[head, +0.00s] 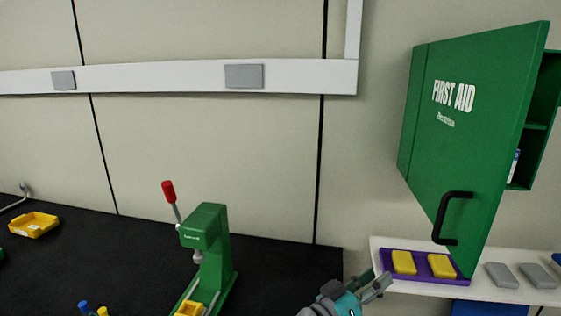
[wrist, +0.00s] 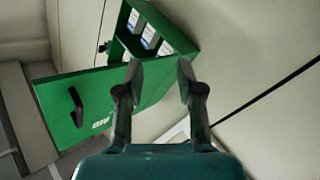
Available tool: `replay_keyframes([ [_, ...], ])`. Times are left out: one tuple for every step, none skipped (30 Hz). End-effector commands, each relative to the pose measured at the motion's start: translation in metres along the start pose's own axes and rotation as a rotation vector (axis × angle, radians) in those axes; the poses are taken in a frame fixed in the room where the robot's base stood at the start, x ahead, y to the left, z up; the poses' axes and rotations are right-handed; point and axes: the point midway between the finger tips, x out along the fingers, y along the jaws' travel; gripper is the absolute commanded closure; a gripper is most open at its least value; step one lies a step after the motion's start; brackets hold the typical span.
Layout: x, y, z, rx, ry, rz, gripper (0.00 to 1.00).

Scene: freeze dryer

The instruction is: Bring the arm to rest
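My gripper (head: 378,284) is at the lower middle of the head view, in front of the white shelf's left end. In the wrist view its two fingers (wrist: 160,75) stand apart with nothing between them. Part of my arm is cut off by the bottom edge of the head view.
A green first aid cabinet (head: 455,120) has its door swung open over the white shelf (head: 465,291). A purple tray (head: 423,266) holds two yellow blocks; grey blocks (head: 501,275) lie beside it. A green press (head: 208,250) and yellow bin (head: 34,225) stand on the black bench (head: 120,255).

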Motion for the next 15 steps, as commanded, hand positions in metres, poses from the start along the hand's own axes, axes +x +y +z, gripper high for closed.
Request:
replay_keyframes([
  [0.000, -0.006, 0.023, -0.036, 0.011, -0.046, 0.63],
  [0.000, -0.010, 0.034, -0.052, 0.018, -0.075, 0.63],
  [-0.001, -0.016, 0.049, -0.075, 0.028, -0.115, 0.63],
  [-0.002, -0.019, 0.059, -0.091, 0.035, -0.144, 0.63],
  [-0.004, -0.022, 0.070, -0.105, 0.042, -0.172, 0.63],
  [-0.006, -0.025, 0.085, -0.123, 0.049, -0.212, 0.63],
  [-0.008, -0.028, 0.096, -0.135, 0.054, -0.241, 0.63],
  [-0.011, -0.030, 0.108, -0.147, 0.058, -0.271, 0.63],
  [-0.015, -0.032, 0.122, -0.162, 0.064, -0.309, 0.63],
  [-0.018, -0.033, 0.134, -0.172, 0.068, -0.338, 0.63],
  [-0.021, -0.034, 0.144, -0.180, 0.072, -0.367, 0.63],
  [-0.026, -0.035, 0.158, -0.190, 0.076, -0.406, 0.63],
  [-0.030, -0.035, 0.169, -0.198, 0.079, -0.434, 0.63],
  [-0.034, -0.035, 0.180, -0.204, 0.080, -0.462, 0.63],
  [-0.040, -0.034, 0.193, -0.209, 0.083, -0.499, 0.63],
])
